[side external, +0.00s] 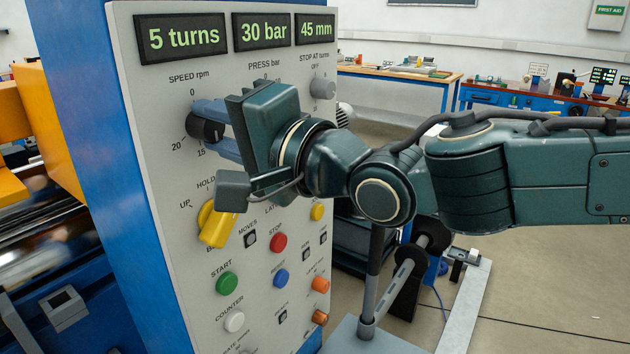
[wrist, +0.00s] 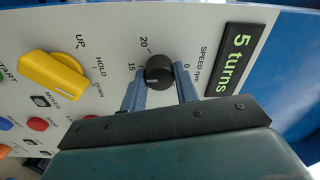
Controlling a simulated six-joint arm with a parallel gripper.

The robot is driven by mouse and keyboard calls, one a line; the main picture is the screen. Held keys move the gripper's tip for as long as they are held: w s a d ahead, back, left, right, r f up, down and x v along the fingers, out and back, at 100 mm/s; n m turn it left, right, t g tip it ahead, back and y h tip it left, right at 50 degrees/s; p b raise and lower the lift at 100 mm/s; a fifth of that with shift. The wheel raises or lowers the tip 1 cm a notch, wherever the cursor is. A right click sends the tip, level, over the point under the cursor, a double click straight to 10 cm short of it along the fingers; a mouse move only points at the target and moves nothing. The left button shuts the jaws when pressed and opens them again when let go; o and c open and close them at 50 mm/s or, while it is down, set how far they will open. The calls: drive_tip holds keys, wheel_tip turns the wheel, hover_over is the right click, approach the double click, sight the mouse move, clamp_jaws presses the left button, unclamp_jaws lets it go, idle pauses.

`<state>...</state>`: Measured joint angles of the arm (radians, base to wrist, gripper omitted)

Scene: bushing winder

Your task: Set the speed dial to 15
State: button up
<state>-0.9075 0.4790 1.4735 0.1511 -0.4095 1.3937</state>
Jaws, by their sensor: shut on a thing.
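The speed dial is a black round knob (side external: 201,129) at the upper left of the grey control panel (side external: 160,100), under the "SPEED rpm" label. It also shows in the wrist view (wrist: 159,72), with a pale mark on its face toward the lower left. The mark seems to point roughly toward the 15 side, but its exact setting is hard to read. The numbers 0, 15 and 20 show around the knob. My gripper (side external: 208,127) has its two blue fingers on opposite sides of the knob and is shut on it. The gripper body hides part of the panel.
A yellow lever knob (side external: 217,224) sits below the dial. The stop-at knob (side external: 323,88) is to the right. Several push buttons, including green START (side external: 227,283) and red STOP (side external: 278,242), fill the lower panel. Displays read 5 turns (side external: 181,38), 30 bar and 45 mm.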

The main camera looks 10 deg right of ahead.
idle(0.3)
drive_tip(key=o, duration=1)
drive_tip(key=shift+s+d, duration=0.1)
drive_tip(key=shift+s, duration=0.05)
drive_tip(key=shift+v, duration=6.75)
